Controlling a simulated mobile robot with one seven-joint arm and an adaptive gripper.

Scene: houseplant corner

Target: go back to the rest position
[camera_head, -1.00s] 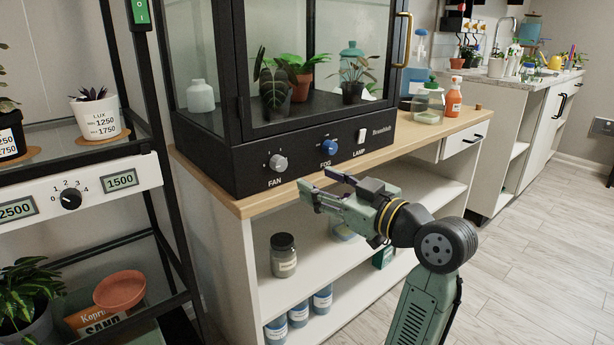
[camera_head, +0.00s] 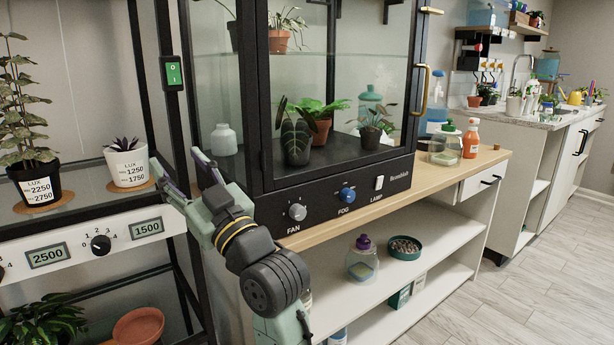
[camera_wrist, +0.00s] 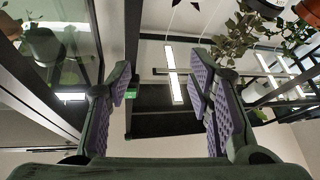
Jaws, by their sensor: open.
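My gripper (camera_head: 181,178) is open and empty in the head view. It is raised in front of the gap between the shelf rack on the left and the glass cabinet (camera_head: 310,60). Its fingers point up and to the left, close to the rack's black post. In the wrist view my gripper (camera_wrist: 165,95) shows its two purple-padded fingers wide apart with nothing between them.
Two labelled pots, one black (camera_head: 40,186) and one white (camera_head: 127,166), stand on the rack shelf left of my gripper. The cabinet's fog knob (camera_head: 347,195) is to the right. Open floor lies at the right.

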